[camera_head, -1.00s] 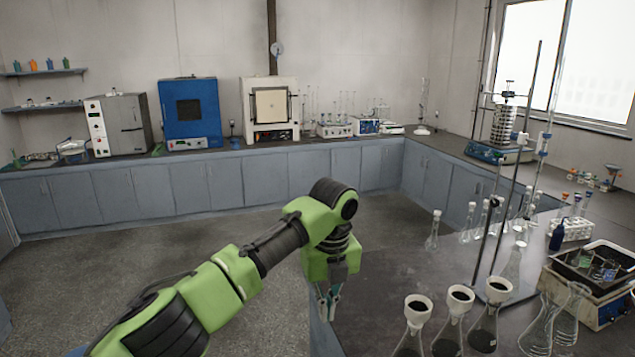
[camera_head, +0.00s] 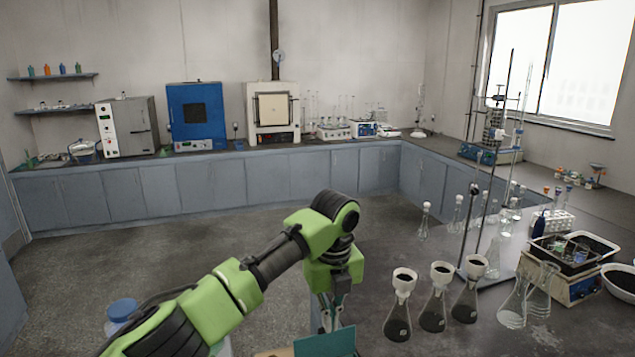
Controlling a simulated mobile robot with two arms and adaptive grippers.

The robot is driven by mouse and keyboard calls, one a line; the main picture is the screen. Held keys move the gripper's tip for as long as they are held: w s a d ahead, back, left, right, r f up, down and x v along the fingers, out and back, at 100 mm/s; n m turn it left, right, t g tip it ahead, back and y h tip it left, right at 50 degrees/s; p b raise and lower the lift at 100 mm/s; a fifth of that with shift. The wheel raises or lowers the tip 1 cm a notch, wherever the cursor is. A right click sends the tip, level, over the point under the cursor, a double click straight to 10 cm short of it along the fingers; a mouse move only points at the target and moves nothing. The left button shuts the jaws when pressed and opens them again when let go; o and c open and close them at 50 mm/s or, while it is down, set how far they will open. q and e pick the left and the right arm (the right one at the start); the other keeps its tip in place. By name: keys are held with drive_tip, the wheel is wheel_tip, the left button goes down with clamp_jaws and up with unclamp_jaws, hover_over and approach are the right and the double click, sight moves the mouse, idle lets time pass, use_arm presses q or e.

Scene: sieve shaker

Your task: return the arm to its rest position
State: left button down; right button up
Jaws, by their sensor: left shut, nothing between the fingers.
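My left arm comes in from the lower left, green and black, bent at the elbow. Its left gripper (camera_head: 330,312) points down near the left edge of the dark bench (camera_head: 385,262). The fingers are shut with nothing between them. The fingertips are close to a teal panel (camera_head: 325,343) at the bottom edge; I cannot tell whether they touch it. My right gripper is not in view. The sieve shaker (camera_head: 492,150) stands on the far counter at the right, below the window, with a sieve stack on a blue base.
Several flasks with dark contents (camera_head: 435,310) stand on the bench right of the gripper. A retort stand (camera_head: 470,276), clear flasks (camera_head: 512,308) and a tray device (camera_head: 560,285) are further right. A blue-lidded container (camera_head: 121,310) is at lower left. The floor (camera_head: 180,250) behind the arm is clear.

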use_arm(q)
drive_tip(key=s+d+f+n+h, duration=0.1)
drive_tip(key=s+f+n+h, duration=0.1)
drive_tip(key=s+f+n, duration=0.65)
drive_tip(key=s+d+f+n+h, duration=0.1)
drive_tip(key=s+f+n+h, duration=0.15)
drive_tip(key=s+f, duration=0.6)
drive_tip(key=s+a+f+n+t+y, duration=0.1)
drive_tip(key=s+a+f+n+y, duration=0.15)
drive_tip(key=s+a+n, duration=0.85)
drive_tip(key=s+a+f+n+t+y, duration=0.25)
drive_tip(key=s+a+n, duration=0.45)
drive_tip(key=a, duration=0.7)
wheel_tip(320, 180, down, 34)
drive_tip(key=g+b, duration=0.2)
drive_tip(key=b, duration=0.5)
drive_tip(key=s+a+f+b, duration=0.1)
drive_tip(key=s+f+b, duration=0.2)
drive_tip(key=s+f, duration=0.6)
drive_tip(key=s+a+f+g+b, duration=0.1)
drive_tip(key=s+a+f+b, duration=0.1)
drive_tip(key=s+f, duration=0.7)
wheel_tip(320, 180, down, 5)
drive_tip(key=shift+r+n+h+b, duration=0.2)
drive_tip(key=shift+n+h+b, duration=0.15)
drive_tip(key=shift+b, duration=0.45)
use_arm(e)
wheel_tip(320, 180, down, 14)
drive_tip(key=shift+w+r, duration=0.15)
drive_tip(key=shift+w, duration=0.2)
